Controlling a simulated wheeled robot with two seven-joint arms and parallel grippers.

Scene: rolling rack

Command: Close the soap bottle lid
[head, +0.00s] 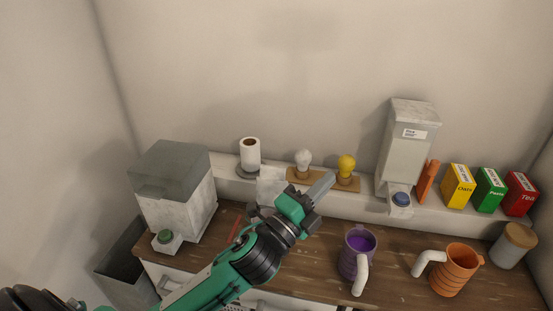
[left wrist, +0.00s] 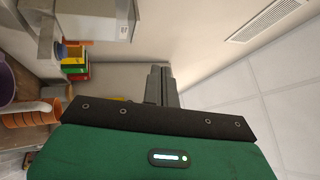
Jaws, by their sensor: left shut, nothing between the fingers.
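No item reads clearly as a soap bottle. Two dispenser-like containers are in the head view. A tall pale grey dispenser (head: 406,155) with a small label and a blue button stands on the ledge at right; its top looks shut. A wider dispenser (head: 180,209) with a green button stands at left, its dark grey lid (head: 170,164) down on the body. My left gripper (head: 322,186) is shut and empty above the ledge, between the two and apart from both. In the left wrist view its fingers (left wrist: 162,84) are together, and a pale dispenser (left wrist: 97,18) shows at upper left.
A purple mug (head: 348,262) and an orange mug (head: 455,270) stand on the wooden counter (head: 400,286). Yellow, green and red boxes (head: 490,190) line the ledge. A paper roll (head: 250,152) and two bulb-shaped items (head: 346,166) stand behind my gripper. A lidded jar (head: 513,246) is at far right.

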